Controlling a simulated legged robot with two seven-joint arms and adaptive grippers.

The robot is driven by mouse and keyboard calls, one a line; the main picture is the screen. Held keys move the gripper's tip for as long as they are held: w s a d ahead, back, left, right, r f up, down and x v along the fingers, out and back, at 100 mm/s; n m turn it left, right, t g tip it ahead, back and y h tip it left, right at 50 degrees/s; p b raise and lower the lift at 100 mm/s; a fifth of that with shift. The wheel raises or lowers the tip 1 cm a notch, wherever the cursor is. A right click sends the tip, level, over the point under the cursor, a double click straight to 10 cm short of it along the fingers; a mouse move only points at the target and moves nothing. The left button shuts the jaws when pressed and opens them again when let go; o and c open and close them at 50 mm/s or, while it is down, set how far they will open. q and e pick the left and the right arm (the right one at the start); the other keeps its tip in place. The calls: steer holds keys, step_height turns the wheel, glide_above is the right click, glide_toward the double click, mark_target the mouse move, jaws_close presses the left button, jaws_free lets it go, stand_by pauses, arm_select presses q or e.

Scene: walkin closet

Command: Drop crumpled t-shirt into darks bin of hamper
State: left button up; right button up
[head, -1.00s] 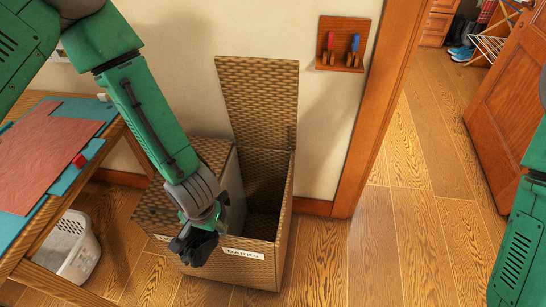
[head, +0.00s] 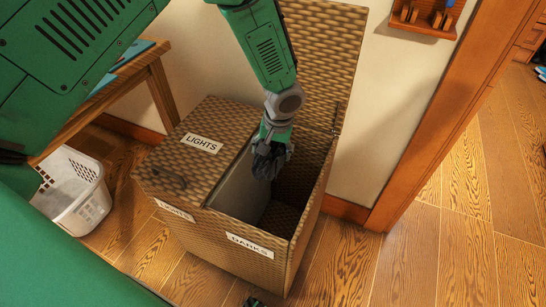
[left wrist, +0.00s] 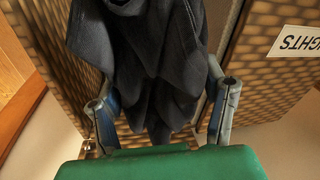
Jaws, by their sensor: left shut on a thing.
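The hamper is woven brown wicker with two compartments. Its darks bin (head: 318,163) is on the right, labelled DARKS, with its lid (head: 325,50) raised against the wall. My left gripper (head: 273,140) hangs at the darks opening, near the divider. It is shut on the crumpled t-shirt (head: 269,164), a small dark grey bundle. In the left wrist view the t-shirt (left wrist: 155,60) hangs in folds between both fingers. I cannot tell how far below the rim it reaches.
The lights lid (head: 180,150) is closed, left of the darks opening. A white laundry basket (head: 85,205) stands on the floor at left, near a wooden table (head: 160,90). A wall rack (head: 425,15) and door frame (head: 440,110) are at right. Floor (head: 430,255) is clear at right.

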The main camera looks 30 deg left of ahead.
arm_select(q)
steer(key=shift+a+f, duration=0.15)
steer(key=shift+f, duration=0.1)
steer(key=shift+f+b, duration=0.35)
steer(key=shift+b, duration=0.1)
step_height(320, 180, down, 5)
steer(key=b, duration=0.4)
steer(key=shift+r, duration=0.2)
steer(key=o, duration=1.3)
steer(key=shift+d, duration=0.25)
steer(key=shift+r, duration=0.1)
